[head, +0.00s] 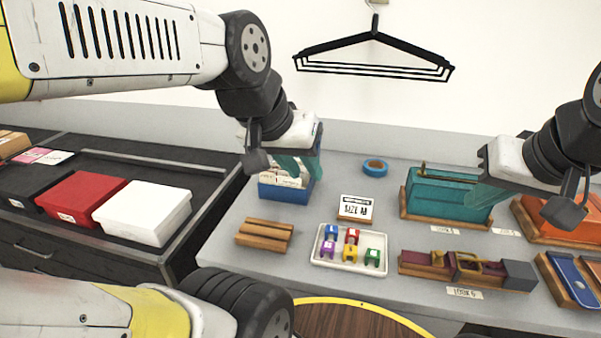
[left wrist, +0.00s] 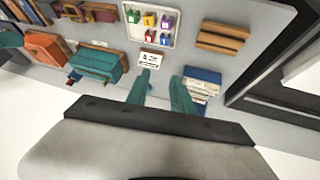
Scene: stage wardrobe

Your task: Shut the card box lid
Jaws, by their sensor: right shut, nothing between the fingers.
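The card box (head: 270,193) is a blue box with its top open and pale cards showing inside. It also shows in the left wrist view (left wrist: 203,75), just right of the fingers. Its lid cannot be made out; my left gripper hides the back of the box. My left gripper (head: 300,168) is above the box at its right rear, its teal fingers apart and empty in the left wrist view (left wrist: 161,92). Whether it touches the box I cannot tell. My right gripper (head: 480,197) is shut and empty, in front of the right end of a teal box.
The teal box (head: 432,195), a white tray (head: 323,257) of small coloured pieces, a sign (head: 355,208) and a wooden rack (head: 264,235) stand on the grey table. Blue tape (head: 375,167) lies behind. Black hangers (head: 373,55) hang above. A white box (head: 143,213) is left.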

